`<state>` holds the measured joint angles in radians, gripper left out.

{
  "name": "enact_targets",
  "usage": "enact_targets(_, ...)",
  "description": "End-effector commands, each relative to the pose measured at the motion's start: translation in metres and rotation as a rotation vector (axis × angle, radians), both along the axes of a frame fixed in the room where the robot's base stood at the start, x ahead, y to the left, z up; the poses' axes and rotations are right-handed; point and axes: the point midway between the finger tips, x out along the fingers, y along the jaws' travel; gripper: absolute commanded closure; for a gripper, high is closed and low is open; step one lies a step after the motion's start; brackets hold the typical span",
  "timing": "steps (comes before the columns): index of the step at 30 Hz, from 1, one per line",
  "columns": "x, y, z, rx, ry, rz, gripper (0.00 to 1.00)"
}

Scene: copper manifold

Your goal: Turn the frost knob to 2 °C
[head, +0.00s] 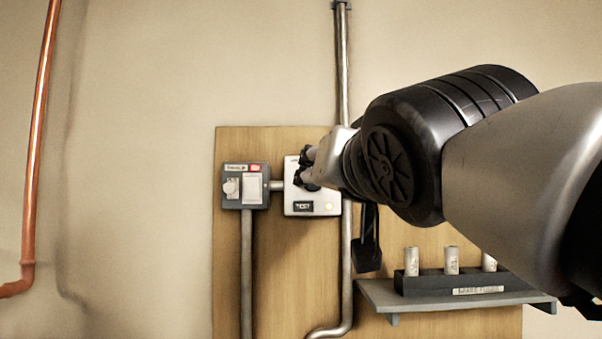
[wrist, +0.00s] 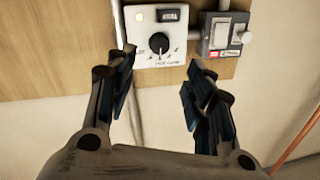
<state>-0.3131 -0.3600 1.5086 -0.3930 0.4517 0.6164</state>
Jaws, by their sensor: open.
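The frost knob (wrist: 159,43) is a round dark dial on a white control box (wrist: 140,20) in the wrist view. Marks surround it, but its exact setting is too small to read. The same white box (head: 328,208) shows in the head view, where my gripper hides the knob. My gripper (wrist: 160,62) is open and empty. In the wrist view its fingers are spread to the left and right, with the knob between and a little beyond the tips. In the head view my gripper (head: 305,168) is in front of the box; contact cannot be told.
A grey switch box (head: 246,187) sits beside the white box on a wooden board (head: 290,290). A metal conduit (head: 344,70) runs vertically. A shelf (head: 380,294) with a rack of white cylinders (head: 451,260) is at lower right. A copper pipe (head: 39,130) stands far left.

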Motion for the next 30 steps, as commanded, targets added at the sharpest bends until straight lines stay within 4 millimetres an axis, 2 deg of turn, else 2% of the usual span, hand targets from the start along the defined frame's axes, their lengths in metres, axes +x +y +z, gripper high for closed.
enact_targets(1,0.014,0.001,0.001,-0.002,0.005,-0.003,0.52)
enact_targets(6,0.050,0.006,0.001,-0.002,0.003,-0.002,0.52)
enact_targets(12,0.082,0.012,0.001,-0.001,0.002,0.000,0.52)
enact_targets(18,0.096,0.014,0.001,0.000,0.000,-0.001,0.52)
enact_targets(27,0.098,0.014,0.000,0.000,0.000,-0.001,0.52)
enact_targets(30,0.098,0.014,0.000,0.000,0.000,-0.001,0.58)
